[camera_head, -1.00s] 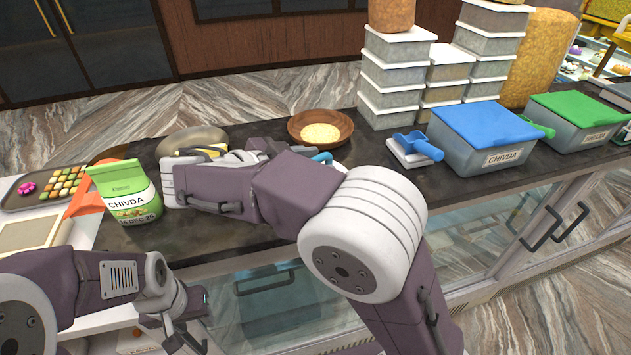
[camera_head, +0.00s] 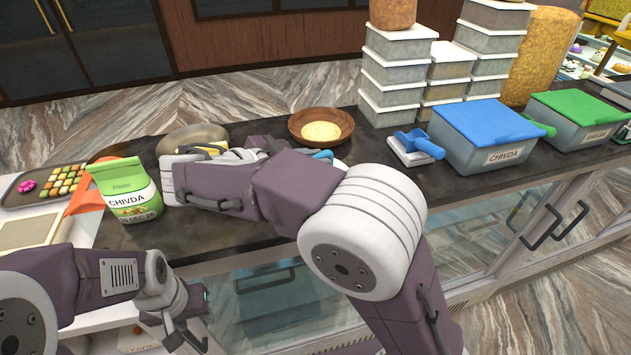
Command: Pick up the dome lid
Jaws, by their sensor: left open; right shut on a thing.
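The dome lid (camera_head: 190,136) appears as a rounded grey-beige shape on the far side of the dark counter, behind my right forearm. Its near side is hidden. My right gripper (camera_head: 212,151) is at the lid's near side, mostly covered by my own wrist and forearm. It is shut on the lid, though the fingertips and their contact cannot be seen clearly. My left gripper (camera_head: 186,328) is open and empty, low in front of the counter at the lower left, well away from the lid.
A green chivda bag (camera_head: 128,192) stands left of my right wrist. A brown wooden bowl (camera_head: 321,128) lies right of the lid. A blue scoop (camera_head: 418,144), a blue-lidded tub (camera_head: 485,135) and stacked containers (camera_head: 392,75) stand further right. A sweets tray (camera_head: 45,188) is at left.

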